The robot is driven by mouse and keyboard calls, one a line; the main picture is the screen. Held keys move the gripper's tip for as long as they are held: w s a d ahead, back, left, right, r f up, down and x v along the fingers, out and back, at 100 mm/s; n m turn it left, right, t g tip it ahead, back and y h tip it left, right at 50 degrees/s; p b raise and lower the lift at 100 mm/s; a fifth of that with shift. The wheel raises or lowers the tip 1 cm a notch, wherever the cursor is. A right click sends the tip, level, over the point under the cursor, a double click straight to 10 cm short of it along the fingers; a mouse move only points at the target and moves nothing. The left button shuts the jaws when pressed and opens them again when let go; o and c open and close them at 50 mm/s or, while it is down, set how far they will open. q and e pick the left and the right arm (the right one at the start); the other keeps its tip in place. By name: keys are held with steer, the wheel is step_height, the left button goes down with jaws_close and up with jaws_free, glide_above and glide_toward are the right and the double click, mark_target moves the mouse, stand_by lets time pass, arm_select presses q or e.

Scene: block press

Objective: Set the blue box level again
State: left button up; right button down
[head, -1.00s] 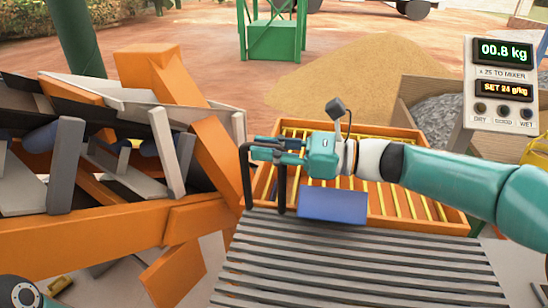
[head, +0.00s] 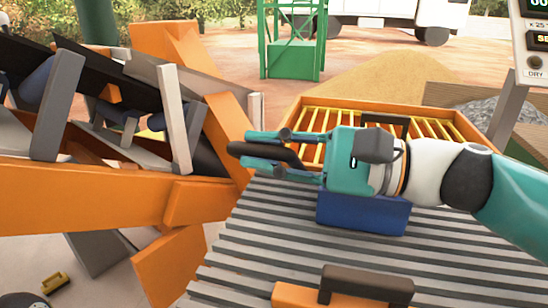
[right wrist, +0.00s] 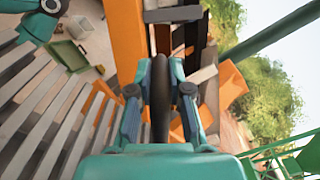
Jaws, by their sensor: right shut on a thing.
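The blue box (head: 362,214) sits on the grey slats, just in front of the orange frame with yellow bars. My right gripper's body covers its upper part, and I cannot tell whether it is level. My right gripper (head: 268,156) is above and left of the box, with its fingers pointing left. It is shut on a dark curved bar (head: 292,157); the same bar shows between the fingers in the right wrist view (right wrist: 160,105). The blue box is not visible in the right wrist view. My left gripper is not in view.
An orange box (head: 300,296) with a dark handle lies at the bottom of the head view. The orange frame (head: 307,103) stands behind the blue box. Jumbled orange beams (head: 95,208) and dark panels crowd the left. Bare slats (head: 250,245) lie left of the blue box.

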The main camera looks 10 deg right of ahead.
steer(key=shift+s+a+f+n+b, duration=0.15)
steer(key=shift+s+f+n+b, duration=0.15)
steer(key=shift+f+b, duration=0.05)
steer(key=shift+a+f, duration=0.1)
steer(key=c, duration=1.1)
jaws_free()
steer(key=shift+s, duration=0.1)
steer(key=shift+d, duration=0.4)
steer(key=v, duration=1.1)
steer(key=shift+d, duration=0.2)
